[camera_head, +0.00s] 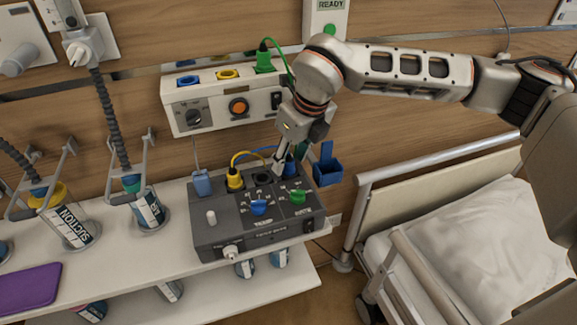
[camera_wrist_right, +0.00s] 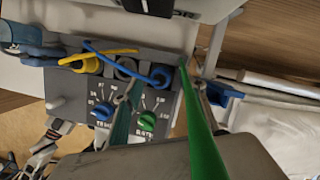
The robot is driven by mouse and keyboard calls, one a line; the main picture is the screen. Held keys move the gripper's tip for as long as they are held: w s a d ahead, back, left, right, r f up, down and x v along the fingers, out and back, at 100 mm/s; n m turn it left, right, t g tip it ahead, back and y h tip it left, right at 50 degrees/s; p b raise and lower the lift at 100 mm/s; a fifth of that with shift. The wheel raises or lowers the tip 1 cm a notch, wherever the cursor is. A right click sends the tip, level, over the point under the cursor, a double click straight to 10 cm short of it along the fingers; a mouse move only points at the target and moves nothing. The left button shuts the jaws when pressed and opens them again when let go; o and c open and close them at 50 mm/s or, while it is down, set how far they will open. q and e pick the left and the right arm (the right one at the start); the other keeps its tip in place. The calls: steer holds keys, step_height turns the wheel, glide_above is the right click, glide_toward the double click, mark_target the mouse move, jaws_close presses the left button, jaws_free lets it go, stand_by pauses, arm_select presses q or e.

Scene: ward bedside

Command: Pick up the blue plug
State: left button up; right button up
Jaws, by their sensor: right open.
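The blue plug (camera_head: 290,164) stands in the top right of a grey control box (camera_head: 212,234), partly hidden behind my right gripper (camera_head: 287,156). In the right wrist view the blue plug (camera_wrist_right: 160,79) has a blue cable running left. My right gripper (camera_wrist_right: 167,95) is open there, with one finger on each side of the blue plug. I cannot tell whether the fingers touch it. My left gripper is not in view.
A yellow plug (camera_head: 235,179) sits left on the box, near a blue-grey connector (camera_head: 202,184). A green cable (camera_wrist_right: 203,135) crosses close before the wrist camera. A blue holder (camera_head: 327,172) is just right. The bed (camera_head: 470,235) stands further right.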

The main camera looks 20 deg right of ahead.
steer(key=shift+w+f, duration=0.2)
steer(key=shift+f, duration=0.35)
steer(key=c, duration=1.2)
steer(key=shift+o, duration=0.2)
steer(key=shift+r, duration=0.15)
